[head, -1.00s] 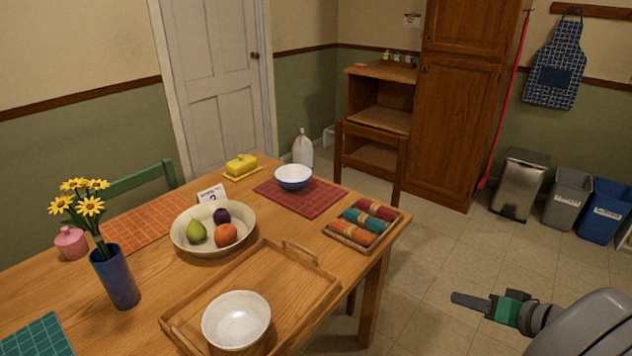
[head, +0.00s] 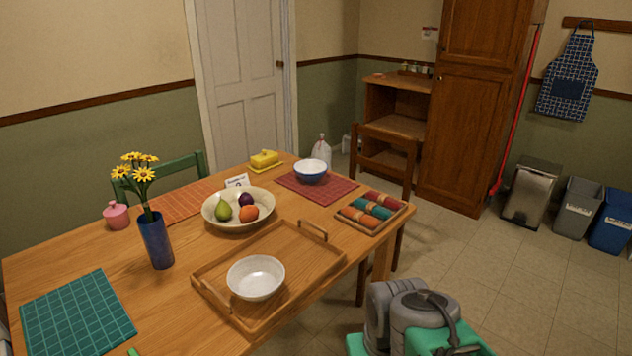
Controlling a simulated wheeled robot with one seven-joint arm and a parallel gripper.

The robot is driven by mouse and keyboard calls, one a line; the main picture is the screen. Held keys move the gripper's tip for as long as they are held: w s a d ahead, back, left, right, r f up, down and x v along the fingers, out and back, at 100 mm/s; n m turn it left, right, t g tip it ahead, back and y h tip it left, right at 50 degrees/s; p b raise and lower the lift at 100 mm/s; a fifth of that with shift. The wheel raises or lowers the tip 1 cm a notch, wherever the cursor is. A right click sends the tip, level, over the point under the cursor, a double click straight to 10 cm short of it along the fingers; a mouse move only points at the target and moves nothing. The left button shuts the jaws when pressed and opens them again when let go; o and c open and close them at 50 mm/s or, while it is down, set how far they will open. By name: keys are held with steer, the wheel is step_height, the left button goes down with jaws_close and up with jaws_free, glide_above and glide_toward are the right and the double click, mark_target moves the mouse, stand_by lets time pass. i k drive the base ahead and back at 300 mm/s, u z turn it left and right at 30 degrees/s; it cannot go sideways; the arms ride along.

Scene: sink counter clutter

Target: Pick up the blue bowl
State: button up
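The blue bowl (head: 311,177) is blue outside and white inside. It stands upright on the red placemat (head: 340,193) at the far right part of the wooden table, and looks empty. Grey and green parts of my arm fill the bottom edge of the view, right of the table and well apart from the bowl. I cannot make out my gripper's fingertips. Nothing hides the bowl from this camera.
A wooden tray (head: 225,308) holding a white bowl (head: 256,279) lies nearer. A fruit bowl (head: 224,222), a yellow butter dish (head: 265,159) and a box of colored rolls (head: 350,224) surround the placemat. A blue vase (head: 156,240) of flowers stands left.

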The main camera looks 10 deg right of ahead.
mark_target(310, 170)
steer(key=z, duration=1.1)
steer(key=i, duration=0.95)
steer(key=u, duration=2.45)
